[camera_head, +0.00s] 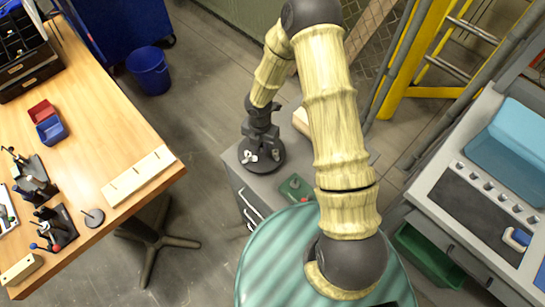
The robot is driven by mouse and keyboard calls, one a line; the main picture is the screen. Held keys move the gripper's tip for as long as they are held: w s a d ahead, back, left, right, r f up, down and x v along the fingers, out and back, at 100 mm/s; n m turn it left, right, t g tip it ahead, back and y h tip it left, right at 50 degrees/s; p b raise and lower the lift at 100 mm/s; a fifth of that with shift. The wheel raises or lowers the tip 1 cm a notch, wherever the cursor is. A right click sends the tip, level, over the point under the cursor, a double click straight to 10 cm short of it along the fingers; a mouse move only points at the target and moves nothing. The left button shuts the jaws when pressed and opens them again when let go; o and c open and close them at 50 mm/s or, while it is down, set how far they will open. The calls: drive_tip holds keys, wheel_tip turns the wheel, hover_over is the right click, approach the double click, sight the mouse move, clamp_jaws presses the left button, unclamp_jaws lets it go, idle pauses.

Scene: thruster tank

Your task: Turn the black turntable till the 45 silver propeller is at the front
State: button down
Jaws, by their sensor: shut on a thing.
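The black turntable (262,168) is a round dark disc on top of the grey cabinet, in the middle of the head view. Small silver propellers sit on it, one at the left (249,156) and one at the right (276,154). They are too small for me to read any number. My gripper (262,142) points down at the far part of the turntable and is shut on it. The fingertips are dark against the dark disc, so the exact contact is hard to see. My gripper hides the far part of the disc.
The grey cabinet (229,160) also bears a small green tray (296,188) near its front and a pale block (301,120) to the right. A wooden workbench (110,120) with tools stands at left. A grey sink unit (480,215) stands at right.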

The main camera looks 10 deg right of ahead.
drive_tip(key=shift+w+n+p, duration=0.1)
drive_tip(key=shift+n+p, duration=2.15)
drive_tip(key=shift+n, duration=0.65)
drive_tip(key=shift+r+n+p, duration=0.1)
drive_tip(key=shift+n+p, duration=1)
drive_tip(key=shift+n, duration=0.1)
drive_tip(key=shift+n+p, duration=2)
drive_tip(key=shift+n, duration=0.2)
drive_tip(key=shift+n+p, duration=1.9)
